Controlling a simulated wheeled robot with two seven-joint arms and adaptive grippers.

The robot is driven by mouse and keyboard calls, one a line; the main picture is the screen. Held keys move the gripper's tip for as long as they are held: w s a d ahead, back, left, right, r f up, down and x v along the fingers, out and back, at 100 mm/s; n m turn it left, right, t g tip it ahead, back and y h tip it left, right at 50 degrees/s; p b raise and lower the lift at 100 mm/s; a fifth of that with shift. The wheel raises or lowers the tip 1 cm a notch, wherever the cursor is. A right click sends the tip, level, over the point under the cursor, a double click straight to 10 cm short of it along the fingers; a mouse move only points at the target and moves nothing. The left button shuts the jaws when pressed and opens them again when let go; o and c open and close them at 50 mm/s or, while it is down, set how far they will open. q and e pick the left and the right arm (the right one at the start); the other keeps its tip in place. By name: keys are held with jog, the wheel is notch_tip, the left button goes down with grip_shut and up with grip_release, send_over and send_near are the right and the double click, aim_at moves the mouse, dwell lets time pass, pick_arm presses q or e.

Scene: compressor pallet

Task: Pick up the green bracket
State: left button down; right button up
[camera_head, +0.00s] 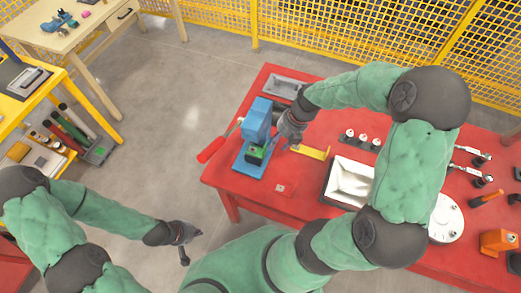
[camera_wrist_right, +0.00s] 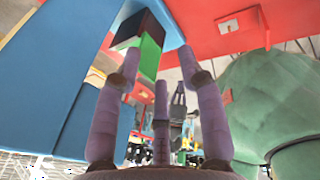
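The green bracket (camera_head: 256,153) appears as a small green piece with a dark top at the foot of the blue press (camera_head: 257,121), on its blue base plate. In the right wrist view a green block (camera_wrist_right: 148,58) with a dark part shows beyond the fingers. My right gripper (camera_head: 287,143) is just right of the press, above the red table. Its fingers (camera_wrist_right: 158,58) are spread and empty; the green block appears beyond them, apparently not gripped. My left gripper (camera_head: 193,246) hangs over the floor at lower centre-left, fingers apart and empty, away from the table.
The red table (camera_head: 226,184) also holds a yellow bracket-like piece (camera_head: 313,152), a silver bin (camera_head: 350,181), a grey tray (camera_head: 285,86) and small white-topped parts (camera_head: 362,140). A red handle (camera_head: 211,150) sticks out past the left edge. Bare tabletop lies in front of the press.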

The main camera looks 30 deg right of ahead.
aim_at(266, 147)
jog(key=a, duration=0.1)
jog(key=w+a, duration=0.1)
jog(key=shift+a, duration=0.35)
jog(key=shift+w+a+f, duration=0.25)
jog(key=shift+a+f, duration=0.35)
jog(key=shift+f, duration=0.35)
jog(key=shift+w+f, duration=0.15)
jog(key=shift+f, duration=0.35)
grip_shut()
